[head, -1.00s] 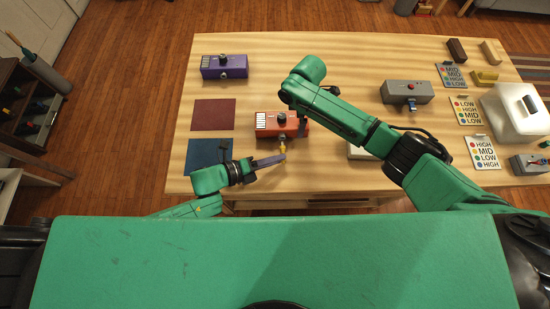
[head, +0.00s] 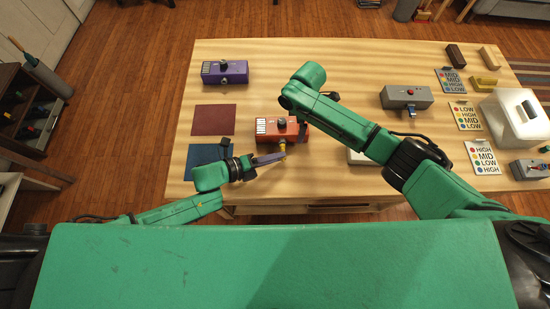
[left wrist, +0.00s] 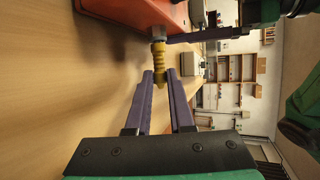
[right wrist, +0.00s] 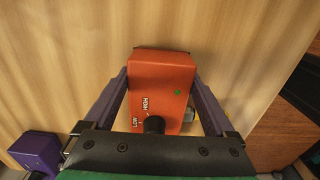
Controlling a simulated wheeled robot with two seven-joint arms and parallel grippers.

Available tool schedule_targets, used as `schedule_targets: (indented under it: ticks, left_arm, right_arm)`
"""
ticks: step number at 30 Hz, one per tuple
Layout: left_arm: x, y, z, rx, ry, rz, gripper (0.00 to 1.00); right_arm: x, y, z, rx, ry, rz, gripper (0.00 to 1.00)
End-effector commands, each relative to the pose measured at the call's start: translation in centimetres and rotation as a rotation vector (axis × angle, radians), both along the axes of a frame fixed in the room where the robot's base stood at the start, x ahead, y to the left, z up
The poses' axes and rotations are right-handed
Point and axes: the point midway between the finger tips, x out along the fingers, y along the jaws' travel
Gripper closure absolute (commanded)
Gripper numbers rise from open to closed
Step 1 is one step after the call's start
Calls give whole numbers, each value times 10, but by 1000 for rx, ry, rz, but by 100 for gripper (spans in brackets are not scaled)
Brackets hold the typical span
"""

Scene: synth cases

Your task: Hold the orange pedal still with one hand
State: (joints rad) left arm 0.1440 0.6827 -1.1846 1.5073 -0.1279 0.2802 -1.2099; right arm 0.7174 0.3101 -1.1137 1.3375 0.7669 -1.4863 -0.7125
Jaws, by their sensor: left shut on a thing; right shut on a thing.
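The orange pedal (head: 269,127) sits on the wooden table with its dark knob up. The right wrist view shows its orange face (right wrist: 160,85), with LOW and HIGH marks by the knob. My right gripper (right wrist: 160,78) is shut on the pedal, one finger along each side; in the head view my arm hides part of this grip. A yellow plug (head: 282,146) is at the pedal's front side. My left gripper (left wrist: 160,74) is shut on this plug (left wrist: 159,60). A silver collar shows between plug and pedal; how deep the plug sits I cannot tell.
A purple pedal (head: 225,72), a dark red mat (head: 213,119) and a blue mat (head: 200,155) lie left of the orange pedal. Bare table lies behind the orange pedal.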

Motion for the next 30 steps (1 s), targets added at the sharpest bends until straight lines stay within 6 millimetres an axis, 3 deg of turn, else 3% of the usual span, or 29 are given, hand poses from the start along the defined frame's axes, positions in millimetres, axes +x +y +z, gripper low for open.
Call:
schedule_targets:
  ticks: [1,2,3,4,5,20,23,30]
  left_arm:
    - [1,0,0,-1,-1,-1,100]
    - [2,0,0,-1,-1,-1,76]
    - [1,0,0,-1,0,0,60]
    - [1,0,0,-1,0,0,49]
    - [1,0,0,-1,0,0,44]
    - [-1,6,1,2,0,1,44]
    - [-8,20,7,2,2,1,44]
    - [-35,75,30,4,4,0,44]
  right_arm:
    - [0,0,0,0,1,0,77]
    - [0,0,0,0,1,0,77]
    - [0,0,0,0,0,0,77]
    - [0,0,0,0,0,0,77]
    - [0,0,0,0,0,0,77]
    - [0,0,0,0,0,-1,77]
    - [0,0,0,0,0,-1,77]
    - [0,0,0,0,0,0,77]
